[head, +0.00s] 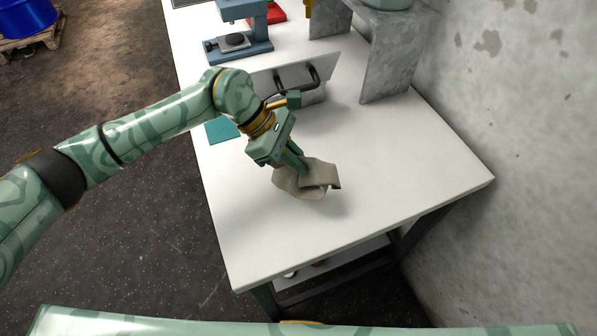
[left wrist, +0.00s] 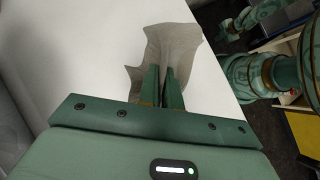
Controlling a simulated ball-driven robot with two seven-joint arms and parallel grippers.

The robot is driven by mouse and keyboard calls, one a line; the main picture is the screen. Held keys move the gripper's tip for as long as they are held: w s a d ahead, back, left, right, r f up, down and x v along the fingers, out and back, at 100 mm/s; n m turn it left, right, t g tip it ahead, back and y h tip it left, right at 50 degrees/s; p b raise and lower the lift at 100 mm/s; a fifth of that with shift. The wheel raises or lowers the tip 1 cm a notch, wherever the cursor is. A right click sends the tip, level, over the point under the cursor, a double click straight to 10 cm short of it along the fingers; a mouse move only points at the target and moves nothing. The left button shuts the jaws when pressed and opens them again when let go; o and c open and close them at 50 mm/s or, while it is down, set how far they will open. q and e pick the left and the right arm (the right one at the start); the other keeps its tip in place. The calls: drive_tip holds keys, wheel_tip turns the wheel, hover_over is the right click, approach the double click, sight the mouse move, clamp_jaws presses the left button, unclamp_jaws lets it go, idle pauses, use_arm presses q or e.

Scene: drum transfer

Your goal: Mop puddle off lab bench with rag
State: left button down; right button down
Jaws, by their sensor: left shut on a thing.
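A grey-beige rag (head: 318,177) is bunched at the left gripper's fingertips over the white lab bench (head: 400,200). My left gripper (head: 300,168) points down and is shut on the rag. In the left wrist view the rag (left wrist: 172,50) spreads out beyond the two fingers (left wrist: 163,88) of the left gripper. I cannot tell whether the rag touches the bench top. No puddle shows clearly in either view. My right gripper is not in view.
A teal mat (head: 222,130) lies at the left edge. A blue-grey device (head: 238,38) and a grey stand (head: 388,60) are further back. A concrete wall borders the right. The front bench is clear.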

use_arm(q)
wheel_tip(320, 180, up, 3)
drive_tip(key=shift+d+f+p, duration=0.1)
drive_tip(key=shift+p, duration=0.5)
drive_tip(key=shift+w, duration=0.1)
drive_tip(key=s+d+r+p, duration=0.2)
drive_tip(key=s+p, duration=0.4)
drive_tip(key=s, duration=0.1)
drive_tip(key=shift+s, duration=0.35)
drive_tip(key=shift+d, duration=0.1)
idle(0.4)
